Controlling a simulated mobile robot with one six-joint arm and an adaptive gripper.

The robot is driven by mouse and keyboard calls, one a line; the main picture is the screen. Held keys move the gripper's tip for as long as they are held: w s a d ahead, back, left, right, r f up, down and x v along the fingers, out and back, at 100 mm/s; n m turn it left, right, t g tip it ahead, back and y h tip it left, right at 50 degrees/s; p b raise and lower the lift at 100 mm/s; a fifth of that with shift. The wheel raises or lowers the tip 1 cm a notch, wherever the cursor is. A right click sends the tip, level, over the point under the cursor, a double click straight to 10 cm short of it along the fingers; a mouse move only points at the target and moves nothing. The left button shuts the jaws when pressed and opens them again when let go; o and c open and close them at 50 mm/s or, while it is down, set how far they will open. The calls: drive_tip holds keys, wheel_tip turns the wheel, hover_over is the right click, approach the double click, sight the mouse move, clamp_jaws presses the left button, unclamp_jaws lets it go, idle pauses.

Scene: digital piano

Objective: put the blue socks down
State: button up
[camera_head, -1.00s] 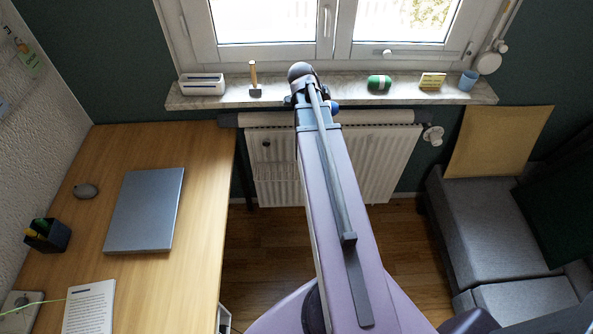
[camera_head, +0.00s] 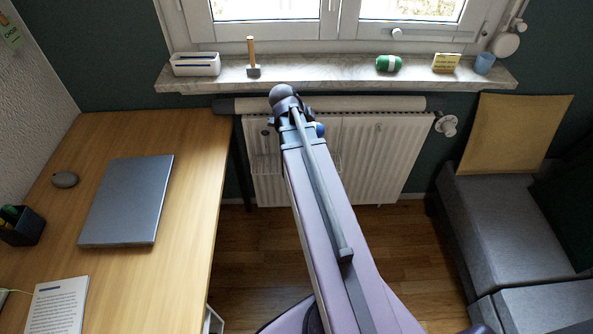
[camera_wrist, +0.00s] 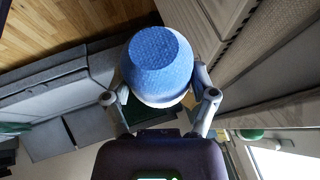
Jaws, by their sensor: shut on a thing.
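The blue socks (camera_wrist: 160,62) are a rounded, textured bundle with a flat face, in the middle of the wrist view. My gripper (camera_wrist: 160,92) is shut on them, one finger on each side. The bundle hangs in the air; no surface is seen touching it. In the head view the far end of my arm is just in front of the window sill (camera_head: 330,74), over the radiator (camera_head: 375,165). My fingers and the socks cannot be made out there, hidden by the arm.
A white box (camera_head: 195,64), a hammer (camera_head: 252,58), a green roll (camera_head: 389,63), a yellow sign (camera_head: 446,63) and a blue cup (camera_head: 484,64) stand on the sill. The sill's middle is clear. A desk (camera_head: 185,220) with a laptop (camera_head: 127,200) is at left, a grey sofa (camera_head: 510,225) at right.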

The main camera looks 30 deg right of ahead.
drive_tip(key=s+a+f+b, duration=0.1)
drive_tip(key=a+f+b, duration=0.3)
drive_tip(key=f+b, duration=0.6)
drive_tip(key=a+f+b, duration=0.5)
drive_tip(key=f+b, duration=0.4)
drive_tip(key=f, duration=0.1)
drive_tip(key=shift+s+f+m+b, duration=0.3)
drive_tip(key=shift+s+b, duration=0.05)
drive_tip(key=w+d, duration=0.1)
drive_tip(key=w, duration=0.3)
drive_tip(key=w+d+f+b, duration=0.1)
drive_tip(key=w+d, duration=0.1)
drive_tip(key=w, duration=0.3)
drive_tip(key=w+d, duration=0.2)
drive_tip(key=w, duration=0.3)
drive_tip(key=shift+f, duration=0.2)
drive_tip(key=shift+a, duration=0.1)
drive_tip(key=shift+w, duration=0.4)
drive_tip(key=shift+w+d+f+b, duration=0.2)
drive_tip(key=shift+w+d+b, duration=0.1)
drive_tip(key=shift+b, duration=0.1)
drive_tip(key=shift+s+f+b, duration=0.1)
drive_tip(key=shift+f+b, duration=1.5)
drive_tip(key=shift+f, duration=0.1)
